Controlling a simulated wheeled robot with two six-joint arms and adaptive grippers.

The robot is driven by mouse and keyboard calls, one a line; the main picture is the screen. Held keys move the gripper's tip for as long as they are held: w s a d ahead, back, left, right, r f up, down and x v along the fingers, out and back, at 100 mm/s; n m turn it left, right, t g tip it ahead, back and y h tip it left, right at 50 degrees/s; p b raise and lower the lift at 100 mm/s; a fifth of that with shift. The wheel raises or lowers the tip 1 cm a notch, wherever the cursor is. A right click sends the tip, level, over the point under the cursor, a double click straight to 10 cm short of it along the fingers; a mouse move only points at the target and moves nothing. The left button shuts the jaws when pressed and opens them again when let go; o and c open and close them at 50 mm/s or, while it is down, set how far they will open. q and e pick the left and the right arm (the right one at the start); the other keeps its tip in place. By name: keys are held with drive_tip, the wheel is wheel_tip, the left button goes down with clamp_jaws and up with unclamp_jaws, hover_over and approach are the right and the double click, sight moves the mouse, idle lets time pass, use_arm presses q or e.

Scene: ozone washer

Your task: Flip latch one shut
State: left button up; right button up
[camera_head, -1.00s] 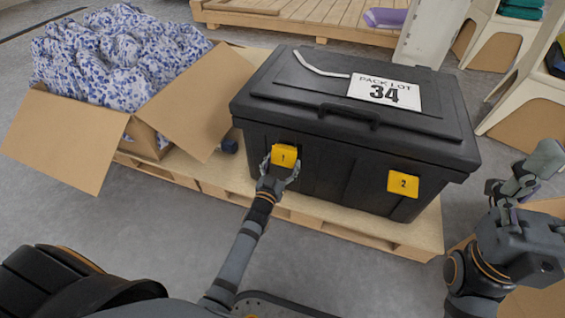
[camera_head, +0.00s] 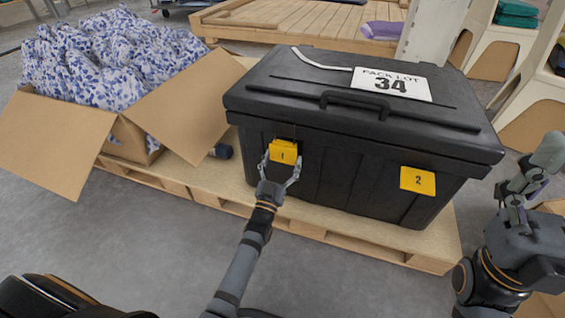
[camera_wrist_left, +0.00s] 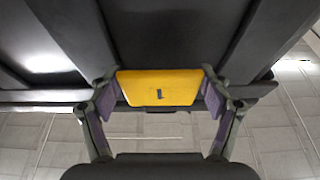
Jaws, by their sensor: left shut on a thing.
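A black lidded case (camera_head: 340,195) has two yellow latches on its front. Latch one (camera_head: 284,151), marked 1, is at the left; latch two (camera_head: 418,181), marked 2, is at the right. My left gripper (camera_head: 281,162) is at latch one with a finger on each side of it. In the left wrist view the yellow latch (camera_wrist_left: 160,88) sits between the finger pads of the left gripper (camera_wrist_left: 158,97), which is shut on it. The latch appears tilted outward at its lower edge. My right gripper (camera_head: 518,190) hangs at the right, away from the case; its jaws are unclear.
The case stands on a wooden pallet (camera_head: 335,240). An open cardboard box (camera_head: 55,140) full of blue-and-white patterned cloth (camera_head: 100,65) is at the left. A label reading 34 (camera_head: 392,84) lies on the lid. Grey floor is clear in front.

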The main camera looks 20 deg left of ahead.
use_arm(q)
drive_tip(key=o, duration=1.1)
drive_tip(key=shift+s, duration=0.1)
drive_tip(key=v, duration=0.7)
drive_tip(key=shift+s, duration=0.15)
